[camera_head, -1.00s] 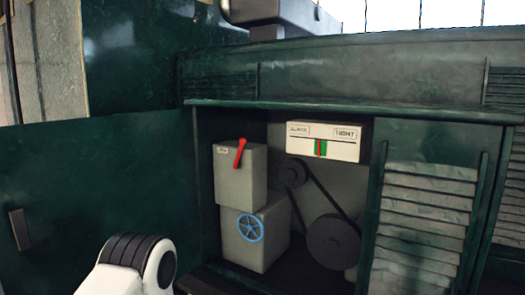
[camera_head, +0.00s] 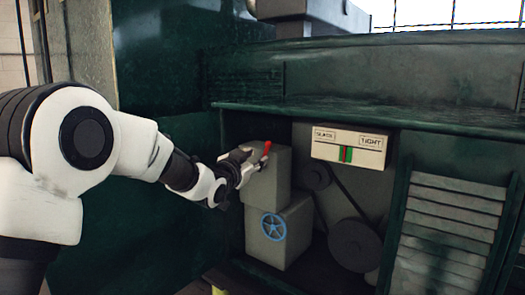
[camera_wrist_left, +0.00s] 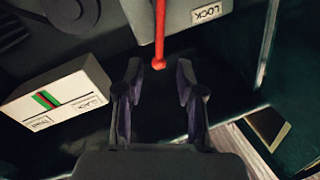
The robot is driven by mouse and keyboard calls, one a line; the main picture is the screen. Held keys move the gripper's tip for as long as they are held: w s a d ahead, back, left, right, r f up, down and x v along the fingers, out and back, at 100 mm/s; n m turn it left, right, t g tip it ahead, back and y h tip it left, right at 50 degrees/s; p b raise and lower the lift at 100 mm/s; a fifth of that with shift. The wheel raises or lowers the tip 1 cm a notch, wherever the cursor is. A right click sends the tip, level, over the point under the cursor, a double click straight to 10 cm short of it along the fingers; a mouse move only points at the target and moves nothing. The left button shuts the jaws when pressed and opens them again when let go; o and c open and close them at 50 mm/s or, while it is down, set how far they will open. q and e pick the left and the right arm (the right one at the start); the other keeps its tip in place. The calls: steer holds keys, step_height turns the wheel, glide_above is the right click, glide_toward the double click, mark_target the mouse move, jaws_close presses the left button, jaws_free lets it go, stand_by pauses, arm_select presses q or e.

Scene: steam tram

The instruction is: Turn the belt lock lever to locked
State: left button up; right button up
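The red lever (camera_head: 266,150) stands on the upper grey box (camera_head: 268,180) inside the open compartment, its tip tilted up and to the right in the head view. In the left wrist view the red lever (camera_wrist_left: 159,38) hangs between and just beyond my fingertips, its rounded end near them. My right gripper is not in view.
A blue handwheel (camera_head: 274,227) is on the lower grey box (camera_head: 297,232). A white SLACK/TIGHT gauge (camera_head: 349,149) shows a red and green mark near its middle. Belt pulleys (camera_head: 355,245) are to the right. A louvred panel (camera_head: 448,225) bounds the right side.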

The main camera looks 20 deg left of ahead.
mark_target(266, 154)
arm_select(q)
steer(key=w, duration=0.1)
steer(key=w+p, duration=0.1)
steer(key=w, duration=0.1)
steer(key=w+d, duration=0.1)
steer(key=w, duration=0.1)
steer(key=shift+w+p, duration=0.25)
steer(key=shift+p, duration=0.15)
steer(key=shift+a, duration=0.1)
jaws_close()
steer(key=shift+f, duration=0.1)
steer(key=shift+f+b, duration=0.15)
steer(key=shift+b, duration=0.45)
steer(key=s+d+f+m+t+h+b, duration=0.1)
steer(key=d+f+m+h+b, duration=0.2)
steer(key=m+b, duration=1.2)
steer(key=shift+f+t+b, duration=0.3)
steer(key=shift+f+b, duration=0.85)
steer(key=shift+b, duration=1.4)
steer(key=shift+m, duration=0.3)
jaws_free()
